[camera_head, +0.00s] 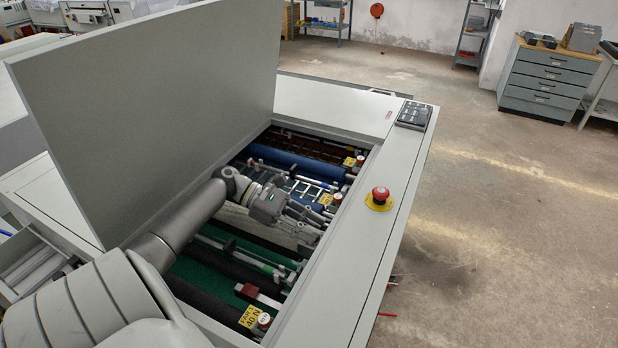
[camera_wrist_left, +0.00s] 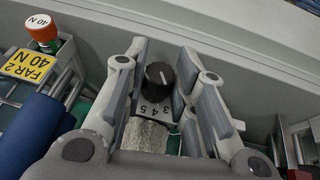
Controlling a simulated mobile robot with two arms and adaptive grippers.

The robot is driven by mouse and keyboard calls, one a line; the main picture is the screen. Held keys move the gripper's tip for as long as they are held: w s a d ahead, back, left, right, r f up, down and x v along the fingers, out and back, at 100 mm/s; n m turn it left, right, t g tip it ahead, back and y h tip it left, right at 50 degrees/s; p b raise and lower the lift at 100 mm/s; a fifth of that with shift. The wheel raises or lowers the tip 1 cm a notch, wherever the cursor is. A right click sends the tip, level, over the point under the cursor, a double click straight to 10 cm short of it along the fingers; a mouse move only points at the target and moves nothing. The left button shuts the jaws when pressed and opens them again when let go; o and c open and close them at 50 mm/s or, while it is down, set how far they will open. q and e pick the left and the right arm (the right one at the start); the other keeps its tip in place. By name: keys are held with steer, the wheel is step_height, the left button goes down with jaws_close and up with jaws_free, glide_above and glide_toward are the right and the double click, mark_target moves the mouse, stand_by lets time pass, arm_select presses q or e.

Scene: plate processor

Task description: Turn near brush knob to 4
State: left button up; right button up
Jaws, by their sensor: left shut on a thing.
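The brush knob (camera_wrist_left: 158,78) is a black round knob with a white pointer line, above a pale plate showing the digits 3, 4 and 5 in the left wrist view. The pointer slants toward the digits, but its exact reading is too small to tell. My left gripper (camera_wrist_left: 160,72) has a finger on each side of the knob and is shut on it. In the head view my left gripper (camera_head: 307,224) reaches down into the open machine at its right inner wall, hiding the knob. My right gripper is not in view.
The raised cover (camera_head: 160,110) stands left of my arm. Rollers and bars lie below the arm. A red emergency button (camera_head: 380,194) is on the right rim.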

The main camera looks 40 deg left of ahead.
arm_select(q)
steer(key=shift+w, duration=0.1)
steer(key=shift+m+g+b, duration=0.45)
steer(key=shift+m+g, duration=0.05)
steer(key=shift+g, duration=0.1)
steer(key=shift+w+a+m+g+h+b, duration=0.1)
steer(key=shift+m+g+h+b, duration=0.45)
steer(key=shift+m+g, duration=0.5)
steer(key=o, duration=1)
steer(key=shift+o, duration=0.2)
